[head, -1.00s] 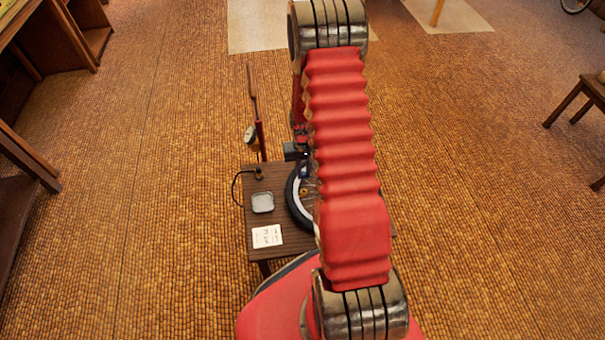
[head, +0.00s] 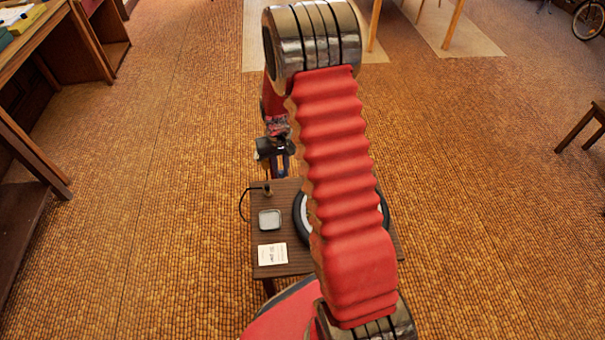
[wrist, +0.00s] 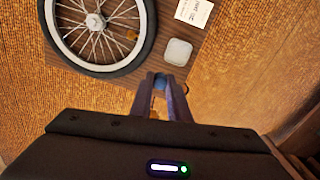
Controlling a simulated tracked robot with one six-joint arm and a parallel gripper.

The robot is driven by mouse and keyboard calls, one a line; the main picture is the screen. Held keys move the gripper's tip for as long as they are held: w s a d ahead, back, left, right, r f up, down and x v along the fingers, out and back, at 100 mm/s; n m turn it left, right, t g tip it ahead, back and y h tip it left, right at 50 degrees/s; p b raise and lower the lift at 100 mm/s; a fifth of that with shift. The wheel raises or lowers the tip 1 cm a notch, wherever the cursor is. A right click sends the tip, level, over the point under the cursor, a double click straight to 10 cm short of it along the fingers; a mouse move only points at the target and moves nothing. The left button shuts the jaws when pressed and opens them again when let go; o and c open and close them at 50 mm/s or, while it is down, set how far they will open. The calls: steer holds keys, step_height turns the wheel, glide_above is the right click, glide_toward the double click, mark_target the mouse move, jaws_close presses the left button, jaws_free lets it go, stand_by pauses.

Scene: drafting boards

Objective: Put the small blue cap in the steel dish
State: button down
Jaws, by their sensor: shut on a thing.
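The small blue cap (wrist: 160,81) shows between my fingertips in the wrist view. My gripper (wrist: 160,88) is shut on it and holds it above the table, near the steel dish. The steel dish (wrist: 178,52) is a small, rounded-square grey dish, with nothing seen in it. In the head view the dish (head: 270,220) sits on the left part of the small brown table, and my gripper (head: 283,172) hangs over the table's far edge, beyond the dish. I cannot make out the cap in the head view.
A spoked wheel with a black tyre (wrist: 149,42) lies on the brown table (head: 292,270), right of the dish in the head view and partly hidden by my arm. A white printed card (head: 272,254) lies nearer. A small dark object with a cable (head: 267,189) stands near the far-left corner.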

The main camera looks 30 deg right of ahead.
steer(key=w+a+r+n, duration=0.3)
steer(key=a+r, duration=1.2)
steer(key=r, duration=0.1)
steer(key=shift+r, duration=0.3)
steer(key=shift+w, duration=0.1)
